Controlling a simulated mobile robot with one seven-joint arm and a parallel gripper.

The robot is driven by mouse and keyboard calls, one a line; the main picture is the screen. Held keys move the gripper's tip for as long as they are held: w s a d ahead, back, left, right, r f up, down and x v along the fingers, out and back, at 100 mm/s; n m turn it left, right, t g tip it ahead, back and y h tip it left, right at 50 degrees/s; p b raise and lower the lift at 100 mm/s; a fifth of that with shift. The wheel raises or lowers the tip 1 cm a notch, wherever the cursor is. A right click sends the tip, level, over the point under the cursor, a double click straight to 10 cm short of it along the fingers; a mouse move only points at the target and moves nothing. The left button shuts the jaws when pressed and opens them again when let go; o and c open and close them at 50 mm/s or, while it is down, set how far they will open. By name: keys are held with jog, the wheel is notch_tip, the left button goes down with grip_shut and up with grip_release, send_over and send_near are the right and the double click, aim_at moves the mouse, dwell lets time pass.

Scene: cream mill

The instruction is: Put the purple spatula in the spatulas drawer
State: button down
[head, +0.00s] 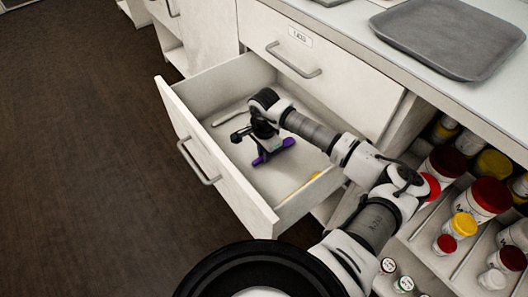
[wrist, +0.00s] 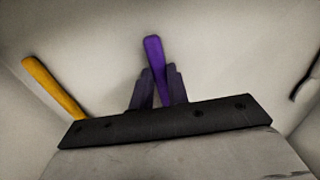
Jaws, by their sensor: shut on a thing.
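The purple spatula (head: 284,147) is low inside an open white drawer (head: 232,186), near its middle. In the wrist view its purple handle (wrist: 153,52) shows between my fingers; its lower part is hidden. My gripper (head: 266,146) reaches down into the drawer and is shut on the spatula. In the wrist view the gripper fingers (wrist: 159,88) press it from both sides. I cannot tell whether the spatula touches the drawer floor. The drawer's own label is not in view.
The drawer also holds a pale utensil (head: 231,114) at the left and a yellow utensil (head: 304,184) at the right. A closed labelled drawer (head: 318,65) is behind. A grey tray (head: 450,35) lies on the counter. Jars (head: 490,196) fill the shelves at right.

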jog(key=shift+f, duration=0.15)
jog(key=shift+f, duration=0.1)
jog(key=c, duration=1.4)
grip_release()
jog(key=shift+o, duration=0.2)
notch_tip(320, 180, up, 12)
jog(key=shift+r+p, duration=0.25)
jog(key=shift+p, duration=0.05)
